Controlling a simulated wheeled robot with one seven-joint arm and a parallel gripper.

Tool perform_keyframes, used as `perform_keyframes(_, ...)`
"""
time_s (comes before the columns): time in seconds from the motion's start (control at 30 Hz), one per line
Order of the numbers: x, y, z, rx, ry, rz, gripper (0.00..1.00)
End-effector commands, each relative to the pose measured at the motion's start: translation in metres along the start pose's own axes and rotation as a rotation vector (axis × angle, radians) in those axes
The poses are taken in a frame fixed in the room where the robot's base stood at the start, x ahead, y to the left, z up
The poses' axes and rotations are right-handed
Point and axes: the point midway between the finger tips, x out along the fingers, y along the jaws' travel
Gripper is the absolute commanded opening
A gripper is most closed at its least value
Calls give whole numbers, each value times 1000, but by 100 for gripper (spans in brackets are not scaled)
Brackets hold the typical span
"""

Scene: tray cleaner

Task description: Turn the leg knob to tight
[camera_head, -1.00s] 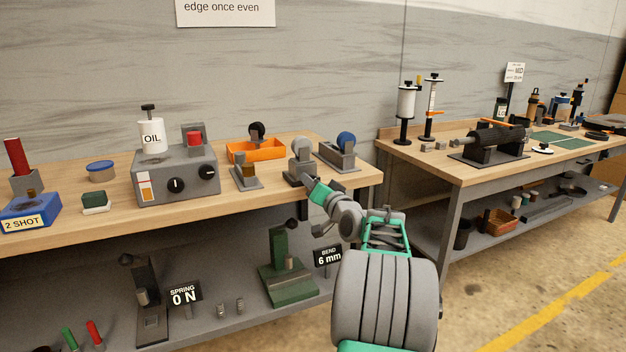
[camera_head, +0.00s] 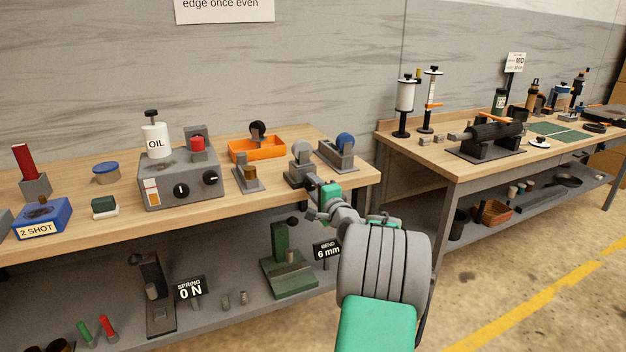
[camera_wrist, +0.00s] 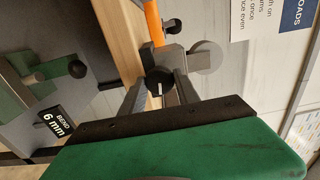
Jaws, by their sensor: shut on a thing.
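The leg knob (camera_wrist: 158,82) is a black round knob with a white mark, on the front of a small grey stand with a grey disc (camera_wrist: 205,56). In the head view this stand (camera_head: 297,178), with its upright grey disc (camera_head: 302,152), is at the bench's front right edge. My gripper (camera_wrist: 159,88) is shut on the knob, one dark finger on each side. In the head view my gripper (camera_head: 313,190) reaches the stand's front and hides the knob. The white mark runs roughly lengthwise between the fingers. Any tight label is not readable.
A grey stand with a brass piece (camera_head: 247,178) is left of it, a stand with a blue disc (camera_head: 340,150) right, and an orange tray (camera_head: 257,155) behind. The grey OIL box (camera_head: 180,182) is further left. A green press (camera_head: 288,262) is on the shelf below.

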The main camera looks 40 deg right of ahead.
Motion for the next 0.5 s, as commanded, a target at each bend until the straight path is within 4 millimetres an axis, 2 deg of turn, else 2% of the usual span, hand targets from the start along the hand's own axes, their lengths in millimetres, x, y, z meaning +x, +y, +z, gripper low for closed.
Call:
perform_keyframes(0.03, 0, -5, 1, 38, -2, 0, 0)
perform_keyframes(0.23, 0, -4, 1, 176, -1, -1, 0)
perform_keyframes(0.5, 0, -2, 1, 281, -2, -2, 0)
